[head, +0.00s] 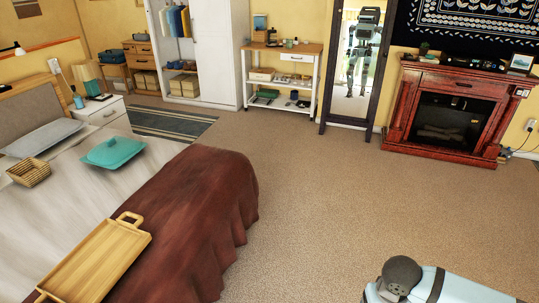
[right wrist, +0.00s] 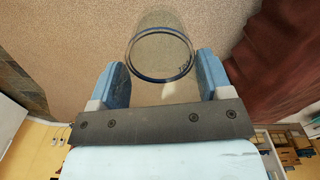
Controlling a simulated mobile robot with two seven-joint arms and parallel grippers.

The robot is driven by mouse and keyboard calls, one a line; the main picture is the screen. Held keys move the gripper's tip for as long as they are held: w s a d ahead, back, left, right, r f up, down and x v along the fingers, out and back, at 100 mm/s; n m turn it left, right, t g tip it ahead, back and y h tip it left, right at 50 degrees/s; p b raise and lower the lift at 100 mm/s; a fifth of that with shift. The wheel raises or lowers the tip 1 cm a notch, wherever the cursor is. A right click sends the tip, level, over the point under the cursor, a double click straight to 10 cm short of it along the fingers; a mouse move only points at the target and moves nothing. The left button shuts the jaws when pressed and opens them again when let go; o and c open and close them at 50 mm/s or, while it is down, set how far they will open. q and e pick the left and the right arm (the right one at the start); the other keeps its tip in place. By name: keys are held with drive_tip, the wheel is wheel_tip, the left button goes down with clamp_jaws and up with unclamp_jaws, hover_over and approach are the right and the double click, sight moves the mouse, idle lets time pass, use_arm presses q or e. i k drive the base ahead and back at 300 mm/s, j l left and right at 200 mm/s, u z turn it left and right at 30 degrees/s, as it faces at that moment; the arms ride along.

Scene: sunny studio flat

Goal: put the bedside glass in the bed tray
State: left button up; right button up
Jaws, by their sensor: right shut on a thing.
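A clear drinking glass (right wrist: 161,45) with a dark bluish rim shows in the right wrist view, between the two blue fingers of my right gripper (right wrist: 163,72). The gripper is shut on it, above the carpet. The bed tray (head: 104,251) is pale wood with a loop handle; it lies empty on the bed at the lower left of the head view, its near end cut off by the frame. In the head view my right arm shows at the bottom right, but its gripper and the glass are out of frame. My left gripper is in neither view.
A brown blanket (head: 200,205) hangs over the bed's edge. The carpet (head: 310,210) between bed and fireplace (head: 450,110) is clear.

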sight(103, 265)
drive_tip(key=i+l+u, duration=0.1)
drive_tip(key=u, duration=0.3)
drive_tip(key=i+l+u, duration=0.15)
drive_tip(key=u, duration=0.25)
drive_tip(key=i+l+u, duration=0.2)
drive_tip(key=u, duration=0.2)
drive_tip(key=i+l+u, duration=0.15)
drive_tip(key=u, duration=0.25)
drive_tip(key=i+l+u, duration=0.15)
drive_tip(key=u, duration=0.25)
drive_tip(key=i+l+u, duration=0.1)
drive_tip(key=l+u, duration=0.25)
drive_tip(key=i+l+u, duration=0.15)
drive_tip(key=u, duration=0.2)
drive_tip(key=l+u, duration=0.3)
drive_tip(key=i+l+u, duration=0.1)
drive_tip(key=l+u, duration=0.25)
drive_tip(key=l, duration=0.05)
